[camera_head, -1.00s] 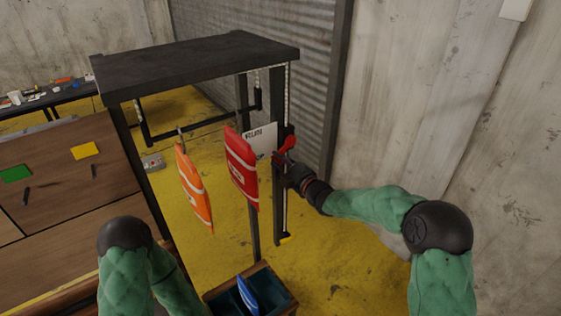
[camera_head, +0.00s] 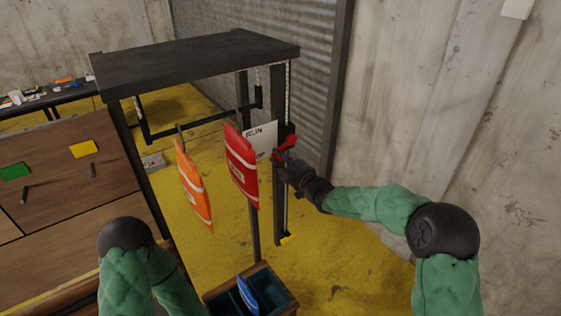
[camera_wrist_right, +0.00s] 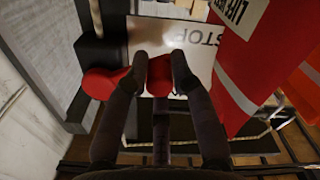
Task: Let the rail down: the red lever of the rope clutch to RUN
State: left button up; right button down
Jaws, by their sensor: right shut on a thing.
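The red lever (camera_head: 288,142) of the rope clutch is on the right post of a dark frame, beside a white plate (camera_head: 258,134) lettered RUN at the top. My right gripper (camera_head: 281,161) is at the lever's left end. In the wrist view the fingers (camera_wrist_right: 160,62) are shut on a red end of the lever (camera_wrist_right: 158,78), and another red part (camera_wrist_right: 102,83) shows to their left. The dark rail (camera_head: 200,124) hangs level-ish under the frame's top. My left arm shows at lower left, its gripper out of view.
An orange bag (camera_head: 192,185) and a red bag (camera_head: 241,170) hang just left of my right gripper. The dark frame top (camera_head: 195,62) is above. An open box (camera_head: 277,282) with a blue item stands below. Yellow floor is clear at the right.

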jog(key=r+m, duration=0.2)
jog(key=shift+s+a+r+m, duration=0.15)
jog(key=shift+a+m, duration=0.1)
jog(key=shift+m, duration=0.05)
notch_tip(320, 180, up, 2)
jog(key=m, duration=0.2)
jog(key=shift+m, duration=0.4)
notch_tip(320, 180, up, 2)
jog(key=m+p, duration=0.2)
jog(key=m, duration=0.1)
jog(key=shift+d+r, duration=0.15)
jog(key=shift+r, duration=0.05)
jog(key=shift+w+d+r+m+p, duration=0.2)
jog(key=shift+r+m+p, duration=0.3)
jog(key=shift+m, duration=0.4)
jog(key=shift+w+d+r+m+p, duration=0.2)
jog(key=shift+r+m+p, duration=0.15)
jog(key=shift+m+p, duration=0.4)
jog(key=shift+m, duration=0.25)
jog(key=c, duration=1.1)
grip_release()
jog(key=shift+f, duration=0.1)
jog(key=shift+d+f, duration=0.1)
jog(key=shift+f, duration=0.1)
jog(key=v, duration=1.2)
